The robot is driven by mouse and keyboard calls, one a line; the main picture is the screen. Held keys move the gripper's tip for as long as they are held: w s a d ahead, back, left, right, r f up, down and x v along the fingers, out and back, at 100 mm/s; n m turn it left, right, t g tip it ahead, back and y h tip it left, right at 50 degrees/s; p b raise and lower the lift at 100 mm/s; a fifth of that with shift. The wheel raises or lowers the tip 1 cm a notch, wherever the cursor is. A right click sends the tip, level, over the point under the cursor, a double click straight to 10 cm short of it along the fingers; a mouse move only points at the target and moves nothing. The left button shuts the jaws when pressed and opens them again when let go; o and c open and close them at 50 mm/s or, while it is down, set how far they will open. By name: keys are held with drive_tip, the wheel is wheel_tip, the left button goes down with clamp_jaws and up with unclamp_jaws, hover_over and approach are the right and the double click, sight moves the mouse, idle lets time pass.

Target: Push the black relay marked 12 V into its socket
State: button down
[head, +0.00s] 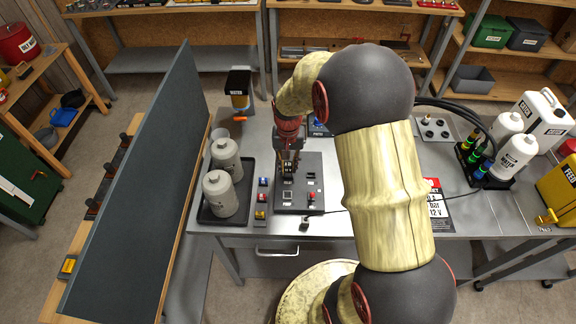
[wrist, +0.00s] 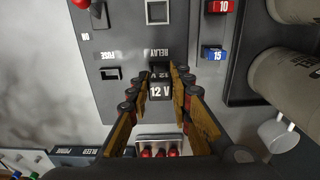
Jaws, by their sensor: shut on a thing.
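The black relay marked 12 V (wrist: 160,90) is between the fingertips of my gripper (wrist: 160,74) in the wrist view, its white lettering facing the camera. My gripper is shut on it. The grey panel (wrist: 125,25) lies beyond, with the printed word RELAY right beside the relay. The socket is hidden behind the relay and fingertips, so I cannot tell whether the relay is above it or partly in it. In the head view my gripper (head: 288,166) points down over the left part of the panel (head: 326,166); the relay (head: 287,170) shows small between the fingers.
The panel also bears a FUSE slot (wrist: 111,73), a square switch (wrist: 158,12) and a red knob (head: 311,197). Blue 15 (wrist: 215,54) and red 10 (wrist: 221,6) fuses lie beside it. A black tray (head: 246,204) holds grey bottles. A tall dark board (head: 140,190) stands left.

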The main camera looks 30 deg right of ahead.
drive_tip(key=shift+f, duration=0.25)
drive_tip(key=shift+f+b, duration=0.35)
drive_tip(key=shift+f+b, duration=0.3)
drive_tip(key=shift+f, duration=0.4)
idle(0.5)
